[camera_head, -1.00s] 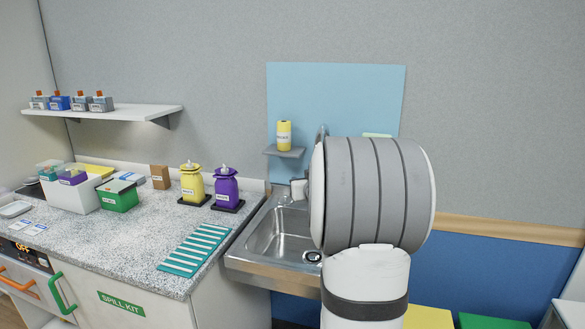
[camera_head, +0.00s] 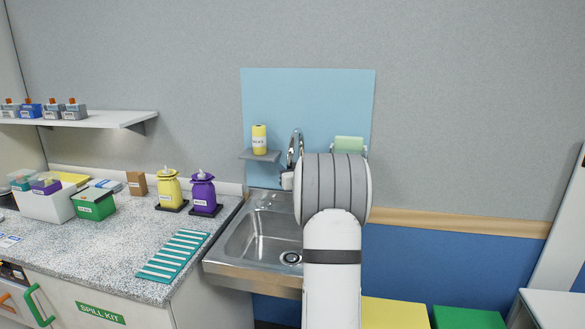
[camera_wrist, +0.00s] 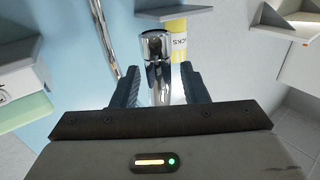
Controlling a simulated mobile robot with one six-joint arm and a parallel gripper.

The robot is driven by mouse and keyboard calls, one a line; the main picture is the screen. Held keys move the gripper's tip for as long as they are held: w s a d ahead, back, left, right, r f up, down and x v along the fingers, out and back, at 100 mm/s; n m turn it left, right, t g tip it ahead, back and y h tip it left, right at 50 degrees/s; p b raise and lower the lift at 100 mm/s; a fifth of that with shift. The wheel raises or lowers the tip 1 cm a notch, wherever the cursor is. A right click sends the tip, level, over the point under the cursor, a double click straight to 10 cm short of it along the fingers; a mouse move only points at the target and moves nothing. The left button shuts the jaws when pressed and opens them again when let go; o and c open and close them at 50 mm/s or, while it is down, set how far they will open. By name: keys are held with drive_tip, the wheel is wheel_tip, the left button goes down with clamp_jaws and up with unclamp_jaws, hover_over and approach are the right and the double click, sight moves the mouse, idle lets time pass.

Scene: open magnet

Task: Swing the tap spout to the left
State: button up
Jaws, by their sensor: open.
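The chrome tap stands at the back of the sink, and its curved spout (camera_head: 296,147) rises in front of the blue wall panel. Part of the tap is hidden behind my arm in the head view. In the wrist view, a chrome part of the tap (camera_wrist: 157,48) with a rounded end lies between the two dark fingers of my gripper (camera_wrist: 158,88); I cannot tell for certain which part it is. A gap shows on both sides of it. A curved chrome tube (camera_wrist: 106,35) passes outside the fingers at left. My gripper is open, hidden in the head view.
The steel sink (camera_head: 252,235) is below. A yellow container (camera_head: 259,139) stands on a small grey shelf left of the tap. A green item (camera_head: 348,145) is in a holder at right. Purple (camera_head: 203,192) and yellow (camera_head: 169,187) bottles stand on the counter.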

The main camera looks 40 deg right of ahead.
drive_tip(key=shift+c, duration=0.3)
clamp_jaws()
